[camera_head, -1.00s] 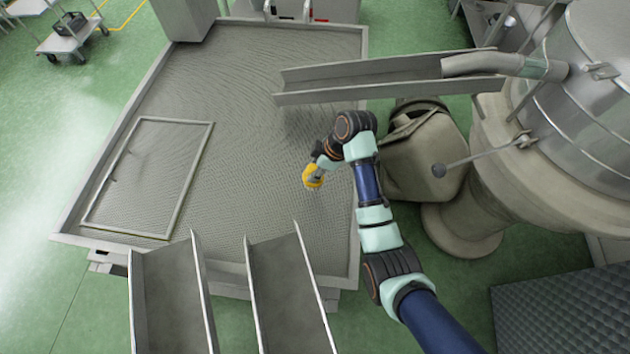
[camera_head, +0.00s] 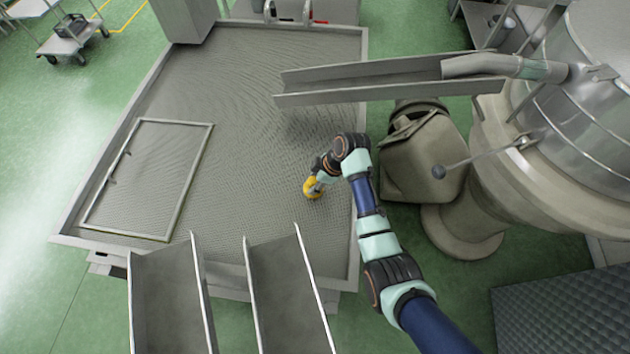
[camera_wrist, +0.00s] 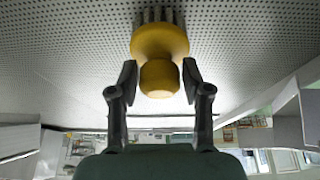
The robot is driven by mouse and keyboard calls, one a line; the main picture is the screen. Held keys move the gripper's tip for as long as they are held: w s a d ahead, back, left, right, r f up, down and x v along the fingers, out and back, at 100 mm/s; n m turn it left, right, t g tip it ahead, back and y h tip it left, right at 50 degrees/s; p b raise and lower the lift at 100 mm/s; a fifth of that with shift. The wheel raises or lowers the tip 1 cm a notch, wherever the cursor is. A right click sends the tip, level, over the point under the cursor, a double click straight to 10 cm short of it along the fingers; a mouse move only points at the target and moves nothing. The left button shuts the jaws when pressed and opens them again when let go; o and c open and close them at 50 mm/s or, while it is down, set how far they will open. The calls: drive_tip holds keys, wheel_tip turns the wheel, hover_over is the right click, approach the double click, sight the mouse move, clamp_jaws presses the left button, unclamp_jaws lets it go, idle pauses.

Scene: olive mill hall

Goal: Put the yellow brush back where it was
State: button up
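The yellow brush (camera_head: 312,188) is at my gripper (camera_head: 318,180) over the right part of the grey perforated deck. In the wrist view the brush (camera_wrist: 160,45) shows its round yellow body, a rounded knob toward me and pale bristles pointing away.
The wide deck (camera_head: 240,100) has a raised rim and a rectangular framed panel (camera_head: 150,175) at left. A metal chute (camera_head: 375,80) crosses its upper right. Two chutes (camera_head: 172,300) reach its front edge. A beige machine (camera_head: 425,165) stands at right. The deck's middle is clear.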

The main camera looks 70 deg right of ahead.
drive_tip(key=shift+o, duration=0.6)
drive_tip(key=shift+r, duration=0.1)
drive_tip(key=shift+r, duration=0.25)
drive_tip(key=v, duration=1.1)
drive_tip(key=shift+s+r, duration=0.25)
